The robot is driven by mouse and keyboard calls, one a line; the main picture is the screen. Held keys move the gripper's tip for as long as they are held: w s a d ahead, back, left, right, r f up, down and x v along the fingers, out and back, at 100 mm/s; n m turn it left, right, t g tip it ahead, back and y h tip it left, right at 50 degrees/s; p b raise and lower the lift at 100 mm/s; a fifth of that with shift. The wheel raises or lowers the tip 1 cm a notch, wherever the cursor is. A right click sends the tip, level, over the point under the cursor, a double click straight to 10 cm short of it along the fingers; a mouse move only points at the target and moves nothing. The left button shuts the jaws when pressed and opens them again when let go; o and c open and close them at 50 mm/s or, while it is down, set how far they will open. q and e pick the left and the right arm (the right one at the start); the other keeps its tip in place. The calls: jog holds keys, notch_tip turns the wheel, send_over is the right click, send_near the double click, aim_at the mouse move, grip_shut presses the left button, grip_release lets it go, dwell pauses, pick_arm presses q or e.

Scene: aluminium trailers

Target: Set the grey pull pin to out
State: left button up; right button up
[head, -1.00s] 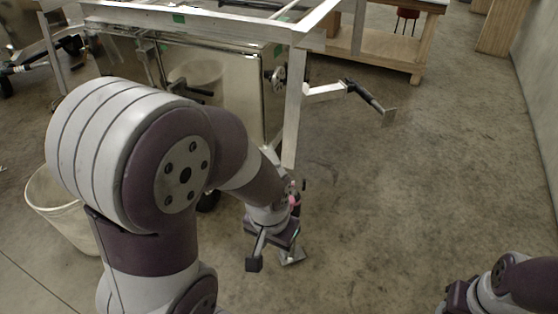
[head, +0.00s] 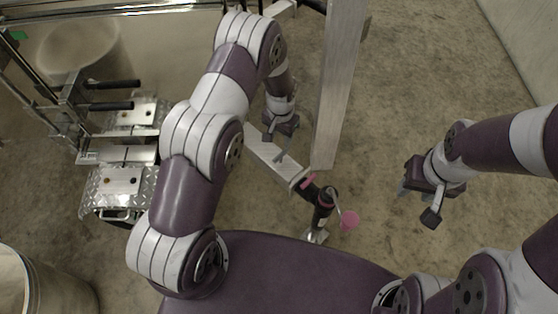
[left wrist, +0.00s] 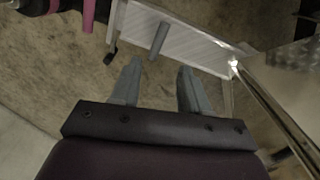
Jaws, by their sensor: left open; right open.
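The grey pull pin (left wrist: 159,40) is a short grey cylinder standing out from a pale aluminium beam (left wrist: 185,42) in the left wrist view. My left gripper (left wrist: 158,78) is open, with its two fingers apart and empty. The pin shows beyond the fingertips, between their directions and nearer the left finger. In the head view my left gripper (head: 275,150) hangs over the beam (head: 262,148); I cannot clearly tell the pin from the fingers there. My right gripper (head: 413,192) is open and empty over bare floor.
A black tongue jack (head: 322,200) with pink parts (head: 349,221) stands at the beam's near end. An upright aluminium post (head: 339,90) rises close right of my left gripper. Tread-plate steps (head: 118,188) and a pale bin (head: 40,285) are at left. Floor at right is clear.

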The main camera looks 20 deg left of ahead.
aim_at(281, 153)
pick_arm(q)
notch_tip(281, 153, down, 12)
jog(key=shift+d+f+b, duration=0.1)
jog(key=shift+f+b, duration=0.05)
jog(key=shift+b, duration=0.4)
grip_shut()
notch_tip(281, 153, up, 4)
jog(key=p, duration=0.2)
jog(key=shift+p, duration=0.3)
